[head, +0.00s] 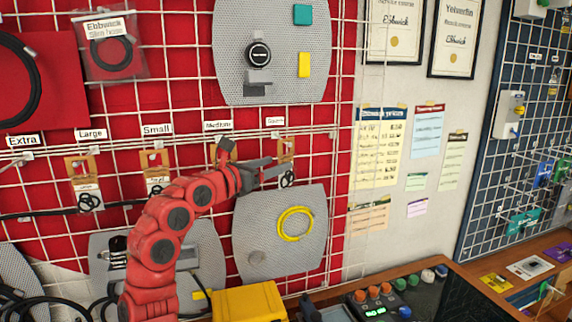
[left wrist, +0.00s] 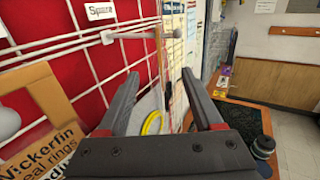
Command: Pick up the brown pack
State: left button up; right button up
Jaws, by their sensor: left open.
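Brown packs hang on labelled hooks on the red wall grid. The pack under the right-hand label, "Spare" in the left wrist view, is the brown pack (head: 287,146) just right of my left gripper (head: 266,169). My left gripper is open, its fingers pointing toward that pack. In the left wrist view a thin tan edge (left wrist: 158,62) hangs from a hook between and beyond the fingertips (left wrist: 159,80); contact cannot be told. The medium pack (left wrist: 38,140) is close at the left of that view and mostly hidden by my gripper in the head view. My right gripper is not in view.
Other brown packs hang under Large (head: 82,166) and Small (head: 153,162). Metal hooks and grid wires stick out nearby. A grey perforated panel with a yellow ring (head: 295,224) is below. A yellow box (head: 250,302) stands at the bottom.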

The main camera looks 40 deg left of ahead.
aim_at(286, 159)
pick_arm(q)
jog(key=w+p, duration=0.2)
jog(key=w, duration=0.2)
jog(key=shift+r+p, duration=0.35)
jog(key=shift+p, duration=0.05)
jog(key=shift+w+f, duration=0.2)
jog(key=shift+w, duration=0.2)
jog(key=shift+s, duration=0.1)
jog(key=shift+c, duration=1.3)
grip_shut()
